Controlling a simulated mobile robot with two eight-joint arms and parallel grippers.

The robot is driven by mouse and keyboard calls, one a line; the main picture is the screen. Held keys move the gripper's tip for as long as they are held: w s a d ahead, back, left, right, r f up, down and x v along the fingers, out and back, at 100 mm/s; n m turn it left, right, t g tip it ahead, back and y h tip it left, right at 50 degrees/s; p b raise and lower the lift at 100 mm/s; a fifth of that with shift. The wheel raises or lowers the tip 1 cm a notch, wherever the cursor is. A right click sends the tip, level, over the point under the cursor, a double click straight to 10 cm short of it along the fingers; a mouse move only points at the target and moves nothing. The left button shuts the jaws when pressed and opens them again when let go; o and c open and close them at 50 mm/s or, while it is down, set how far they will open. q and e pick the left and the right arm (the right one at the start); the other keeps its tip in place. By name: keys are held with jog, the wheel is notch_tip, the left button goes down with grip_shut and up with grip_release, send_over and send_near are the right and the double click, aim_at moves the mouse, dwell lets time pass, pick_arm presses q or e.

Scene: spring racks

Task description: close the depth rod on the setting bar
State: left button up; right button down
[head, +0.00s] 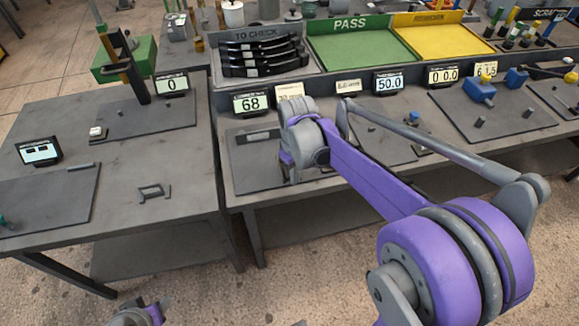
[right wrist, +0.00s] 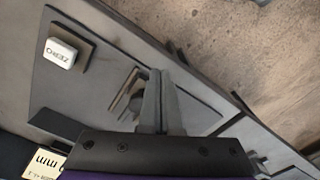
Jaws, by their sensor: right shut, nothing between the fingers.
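My right gripper (right wrist: 157,78) is shut and empty, its two grey fingers together in the right wrist view. It is over a dark plate (right wrist: 85,85) near the table edge. A thin, angled metal piece (right wrist: 124,92) lies just left of the fingertips; I cannot tell whether they touch or whether it is the depth rod or the setting bar. In the head view my right wrist reaches down over the plate (head: 252,158) in front of the display reading 68 (head: 250,103), hiding part of it. Only a bit of my left arm shows at the bottom edge; its fingers are out of view.
A white ZERO button (right wrist: 60,53) sits on the plate. Displays, card signs and other stations, including a blue block (head: 480,90), stand to the right. The green PASS tray (head: 350,62) and yellow tray (head: 440,47) are behind. A metal handle (head: 153,191) lies on the left table.

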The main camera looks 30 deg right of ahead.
jog(key=shift+w, duration=0.2)
dwell(0.5)
pick_arm(q)
jog(key=shift+r, duration=0.25)
pick_arm(e)
jog(key=shift+w+d, duration=0.35)
jog(key=shift+w, duration=1)
jog(key=shift+w+d, duration=0.35)
jog(key=shift+w, duration=0.95)
jog(key=shift+w+d, duration=0.35)
jog(key=shift+w, duration=1)
jog(key=shift+a, duration=0.1)
pick_arm(q)
jog(key=r+p, duration=0.1)
jog(key=w+r+p, duration=0.1)
jog(key=r, duration=0.1)
jog(key=r+p, duration=0.1)
jog(key=shift+w+r+p, duration=0.3)
jog(key=shift+w+p, duration=0.1)
pick_arm(e)
notch_tip(320, 180, up, 7)
jog(key=shift+s, duration=0.2)
